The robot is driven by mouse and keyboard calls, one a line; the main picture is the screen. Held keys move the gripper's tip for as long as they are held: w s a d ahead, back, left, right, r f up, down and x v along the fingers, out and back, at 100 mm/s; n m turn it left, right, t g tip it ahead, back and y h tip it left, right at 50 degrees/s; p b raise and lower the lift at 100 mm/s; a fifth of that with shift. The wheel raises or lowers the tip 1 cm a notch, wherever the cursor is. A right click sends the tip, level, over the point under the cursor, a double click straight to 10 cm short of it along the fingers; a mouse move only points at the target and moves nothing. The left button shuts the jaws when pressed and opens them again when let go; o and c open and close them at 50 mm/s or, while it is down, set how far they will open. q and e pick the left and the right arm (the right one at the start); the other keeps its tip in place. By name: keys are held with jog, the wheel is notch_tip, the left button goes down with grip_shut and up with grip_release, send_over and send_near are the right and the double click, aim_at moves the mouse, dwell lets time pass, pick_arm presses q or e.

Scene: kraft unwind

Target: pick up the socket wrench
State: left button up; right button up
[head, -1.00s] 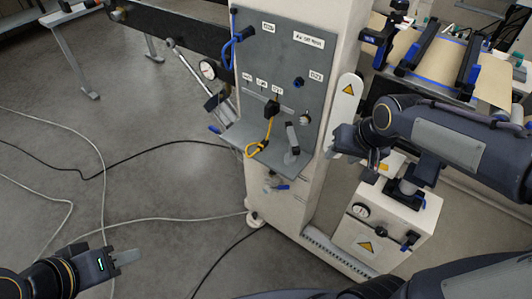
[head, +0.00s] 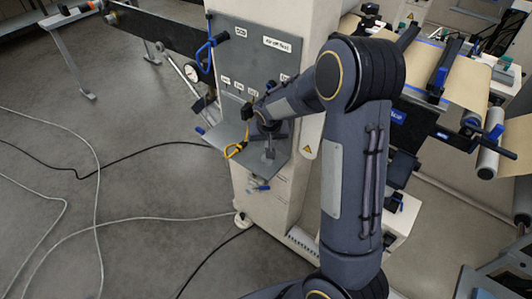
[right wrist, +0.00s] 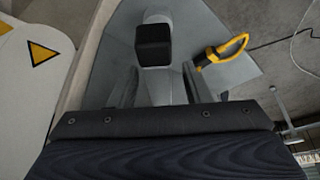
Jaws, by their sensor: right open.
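A small grey upright tool (head: 269,149), probably the socket wrench, stands on the grey shelf of the machine's panel in the head view. My right gripper (head: 270,132) is just above and behind it, partly hidden by my own wrist. In the right wrist view my right gripper (right wrist: 160,88) is open, its two grey fingers apart. A grey post with a black block (right wrist: 155,45) on it shows between and beyond the fingers; I cannot tell whether they touch it. My left gripper is out of view.
The grey panel (head: 240,65) rises behind the shelf. A dial gauge (head: 191,72) is left of it. Cables lie on the open floor at left.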

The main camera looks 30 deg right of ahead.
jog(key=shift+x, duration=0.9)
jog(key=shift+c, duration=0.3)
grip_shut()
jog(key=shift+r, duration=0.1)
